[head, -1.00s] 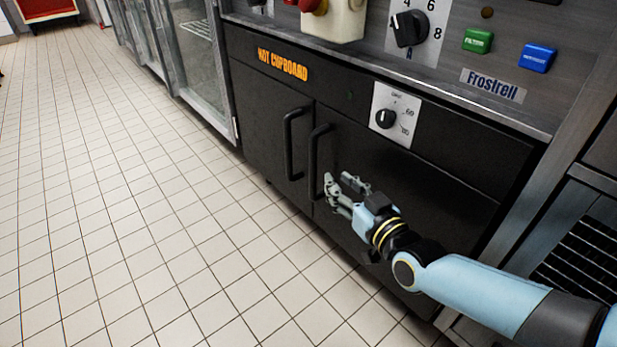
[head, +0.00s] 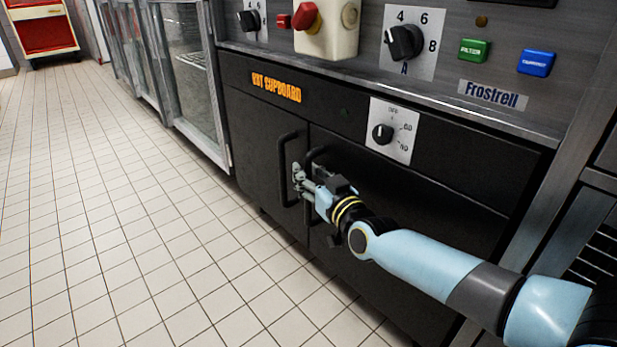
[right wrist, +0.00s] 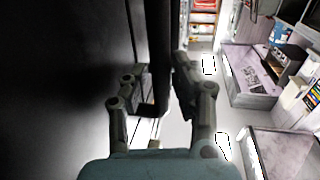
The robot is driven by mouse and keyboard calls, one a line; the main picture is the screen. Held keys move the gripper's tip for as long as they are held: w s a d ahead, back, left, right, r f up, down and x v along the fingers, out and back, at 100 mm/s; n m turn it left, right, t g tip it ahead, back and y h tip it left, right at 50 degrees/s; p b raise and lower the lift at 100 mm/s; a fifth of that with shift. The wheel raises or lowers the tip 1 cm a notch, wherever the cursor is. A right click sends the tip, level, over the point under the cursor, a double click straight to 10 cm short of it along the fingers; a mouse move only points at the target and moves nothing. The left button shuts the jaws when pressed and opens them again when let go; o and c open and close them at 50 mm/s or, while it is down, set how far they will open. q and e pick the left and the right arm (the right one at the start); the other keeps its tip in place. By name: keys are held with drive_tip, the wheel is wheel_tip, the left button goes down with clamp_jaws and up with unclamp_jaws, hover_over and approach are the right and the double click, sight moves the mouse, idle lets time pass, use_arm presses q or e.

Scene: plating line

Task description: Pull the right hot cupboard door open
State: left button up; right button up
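The black hot cupboard (head: 262,110) has two doors, each with an upright black bar handle. The right door (head: 400,215) looks closed, level with the left door (head: 265,150). The left door's handle (head: 283,165) stands just left of the fingertips. My left gripper is not in view.
A control panel with a red knob (head: 305,15) and dials lies above the doors. Glass-doored cabinets (head: 190,75) stand to the left. The tiled floor (head: 120,220) before the cupboard is clear.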

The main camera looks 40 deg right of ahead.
drive_tip(key=shift+c, duration=0.2)
clamp_jaws()
drive_tip(key=shift+f, duration=0.1)
idle(0.4)
